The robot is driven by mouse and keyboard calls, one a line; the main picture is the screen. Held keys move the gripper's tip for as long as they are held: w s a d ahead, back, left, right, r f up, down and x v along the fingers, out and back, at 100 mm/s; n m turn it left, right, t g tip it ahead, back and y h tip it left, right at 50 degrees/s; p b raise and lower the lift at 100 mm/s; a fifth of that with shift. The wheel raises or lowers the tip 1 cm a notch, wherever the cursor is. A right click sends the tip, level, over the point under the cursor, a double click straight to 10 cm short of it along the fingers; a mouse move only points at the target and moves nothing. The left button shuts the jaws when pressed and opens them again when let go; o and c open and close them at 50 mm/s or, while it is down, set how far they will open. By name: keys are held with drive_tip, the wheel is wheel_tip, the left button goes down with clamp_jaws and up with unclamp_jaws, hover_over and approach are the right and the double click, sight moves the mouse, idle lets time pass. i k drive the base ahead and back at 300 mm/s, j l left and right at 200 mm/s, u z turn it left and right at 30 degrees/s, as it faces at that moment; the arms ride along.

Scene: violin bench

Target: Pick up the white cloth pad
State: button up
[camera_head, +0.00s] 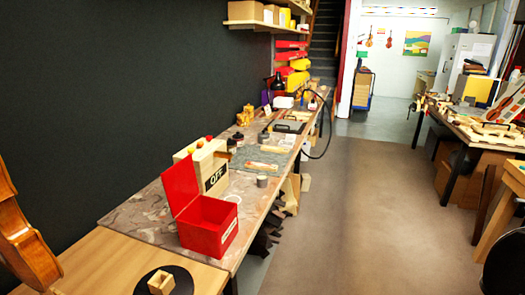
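A small white, rounded thing (283,102) lies toward the far end of the long workbench (140,215), near the dark wall. It is too small to tell whether it is the white cloth pad. No other clear cloth pad shows, though the inside floor of the open red box (208,232) is hidden by its front wall. My gripper is not in view.
A black disc (182,279) bears a wooden block (161,283). A violin body (25,245) stands left. The brown floor (350,215) is clear.

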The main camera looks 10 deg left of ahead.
sight(290, 137)
drive_tip(key=i+l+u, duration=0.35)
drive_tip(key=i+l, duration=0.15)
drive_tip(key=i, duration=0.4)
drive_tip(key=i+l+u, duration=0.35)
drive_tip(key=i+l, duration=0.45)
drive_tip(key=i, duration=0.05)
